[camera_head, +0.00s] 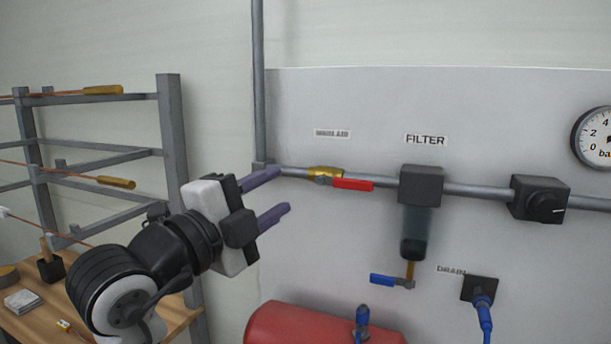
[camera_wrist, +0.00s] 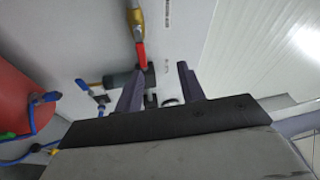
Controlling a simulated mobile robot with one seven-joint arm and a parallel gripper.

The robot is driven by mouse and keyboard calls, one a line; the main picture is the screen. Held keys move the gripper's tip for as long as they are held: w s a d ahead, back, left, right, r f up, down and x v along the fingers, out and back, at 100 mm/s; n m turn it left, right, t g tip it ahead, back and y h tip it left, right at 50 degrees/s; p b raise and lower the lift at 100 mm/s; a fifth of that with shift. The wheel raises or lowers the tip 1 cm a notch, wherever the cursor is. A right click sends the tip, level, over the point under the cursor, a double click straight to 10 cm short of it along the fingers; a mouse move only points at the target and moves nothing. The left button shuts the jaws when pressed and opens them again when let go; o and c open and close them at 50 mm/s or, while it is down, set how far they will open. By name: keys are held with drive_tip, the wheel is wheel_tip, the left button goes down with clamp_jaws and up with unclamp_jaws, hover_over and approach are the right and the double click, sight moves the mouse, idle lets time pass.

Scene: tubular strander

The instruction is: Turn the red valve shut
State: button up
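The red valve handle (camera_head: 352,184) lies along the grey pipe, to the right of its brass valve body (camera_head: 324,173), left of the filter. In the wrist view the red handle (camera_wrist: 141,54) extends from the brass body (camera_wrist: 137,22), near the left finger. My gripper (camera_head: 272,196) is open and empty, to the left of the valve in the head view, its two purple fingers pointing right. In the wrist view my gripper (camera_wrist: 158,84) shows a wide gap between its fingers. I see no contact with the handle.
The filter (camera_head: 421,186) hangs on the pipe, with a blue drain lever (camera_head: 382,280) below. A black regulator (camera_head: 538,198) and a gauge (camera_head: 595,138) are to the right. A red tank (camera_head: 300,325) stands below. A vertical pipe (camera_head: 259,80) rises near my fingers. A rack (camera_head: 172,130) stands left.

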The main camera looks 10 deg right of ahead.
sight(353, 186)
drive_tip(key=w+d+m+g+p, duration=0.1)
drive_tip(key=w+d, duration=0.1)
drive_tip(key=d, duration=0.2)
drive_tip(key=w+d+f+m+g+p, duration=0.1)
drive_tip(key=w+d+p, duration=0.1)
drive_tip(key=d, duration=0.3)
drive_tip(key=w+d+m+g+p, duration=0.1)
drive_tip(key=w+d+p, duration=0.1)
drive_tip(key=d, duration=0.3)
drive_tip(key=shift+w+f, duration=0.4)
drive_tip(key=shift+w, duration=0.3)
clamp_jaws()
